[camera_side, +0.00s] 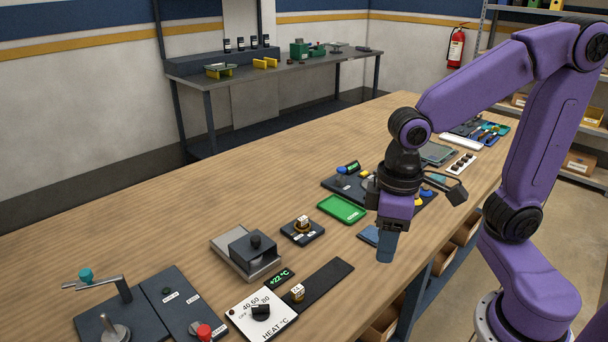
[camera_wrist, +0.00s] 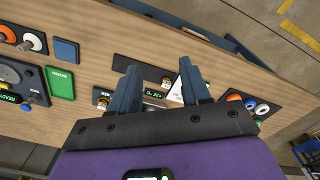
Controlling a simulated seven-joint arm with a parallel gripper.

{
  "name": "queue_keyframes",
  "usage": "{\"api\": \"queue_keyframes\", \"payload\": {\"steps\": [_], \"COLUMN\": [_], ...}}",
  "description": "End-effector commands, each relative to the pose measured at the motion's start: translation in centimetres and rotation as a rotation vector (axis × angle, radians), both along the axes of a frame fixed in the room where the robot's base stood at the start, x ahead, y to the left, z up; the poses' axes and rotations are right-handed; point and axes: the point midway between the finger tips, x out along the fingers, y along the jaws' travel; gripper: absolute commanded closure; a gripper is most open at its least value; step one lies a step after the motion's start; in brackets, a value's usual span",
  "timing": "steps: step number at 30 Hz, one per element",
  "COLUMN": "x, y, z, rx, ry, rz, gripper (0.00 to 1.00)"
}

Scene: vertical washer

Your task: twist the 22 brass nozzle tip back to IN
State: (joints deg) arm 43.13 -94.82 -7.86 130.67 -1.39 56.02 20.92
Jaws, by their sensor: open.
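Two brass tips with pale tags show. One brass tip (camera_side: 302,223) stands upright in a small dark base (camera_side: 317,236) with two white labels; its number is too small to read surely. In the wrist view it (camera_wrist: 102,101) is left of the fingers. The other brass tip (camera_side: 297,292) stands on a long dark strip (camera_side: 325,283); it (camera_wrist: 166,82) shows between the fingers in the wrist view, at a distance. I cannot tell which tag reads 22. My gripper (camera_side: 385,256) points down, open and empty, right of both tips and apart from them. Its fingers (camera_wrist: 161,82) are spread.
A green tray (camera_side: 342,209) and a blue pad (camera_side: 368,235) lie near my gripper. A grey block with a knob (camera_side: 254,246), a white heat dial panel (camera_side: 250,313) and a green display (camera_side: 281,278) stand near the tips. The table's left middle is clear.

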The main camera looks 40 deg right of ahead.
Motion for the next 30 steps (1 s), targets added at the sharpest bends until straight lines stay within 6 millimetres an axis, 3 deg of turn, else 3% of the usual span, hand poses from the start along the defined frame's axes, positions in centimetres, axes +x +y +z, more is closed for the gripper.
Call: {"api": "queue_keyframes", "payload": {"steps": [1,7,14,24,30], "x": [1.9,8.8,16.6,26.7,29.8], "y": [0.5,1.5,0.8,-3.7,-6.5], "z": [0.2,1.1,1.4,0.9,0.5], "rx": [-0.005,-0.013,-0.024,-0.039,-0.043], "ry": [-0.001,-0.013,-0.032,-0.075,-0.1], "rz": [-0.107,-0.537,-1.03,-1.749,-2.032], "gripper": [0.53,0.53,0.53,0.53,0.53]}}
